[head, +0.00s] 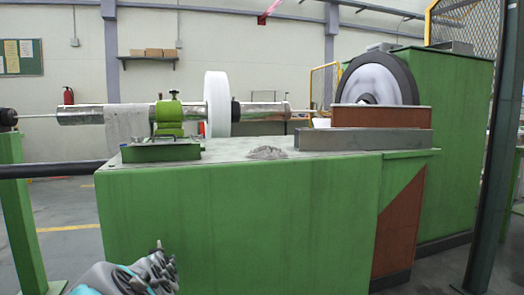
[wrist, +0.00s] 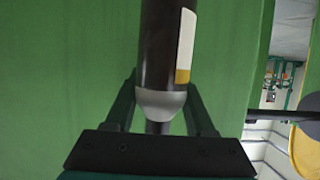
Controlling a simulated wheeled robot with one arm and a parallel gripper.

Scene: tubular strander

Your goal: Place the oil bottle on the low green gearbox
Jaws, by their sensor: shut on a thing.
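The oil bottle (wrist: 160,55) is dark, with a grey shoulder, a narrow neck and a white and yellow label. In the wrist view it stands between the two fingers of my gripper (wrist: 162,85), which is shut on it. The bottle's far end runs out of the top of that view. The low green gearbox (head: 235,220) is the big green box in the middle of the head view, with a flat grey top. My arm's end (head: 140,275) shows at the lower left, in front of the box and below its top. The bottle is not clear there.
On the gearbox top are a small green block (head: 160,150), a grey heap (head: 267,153) and a long grey bar (head: 363,140). A metal tube with a white disc (head: 216,103) runs above. A dark post (head: 495,150) stands at right. The top's middle has bare room.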

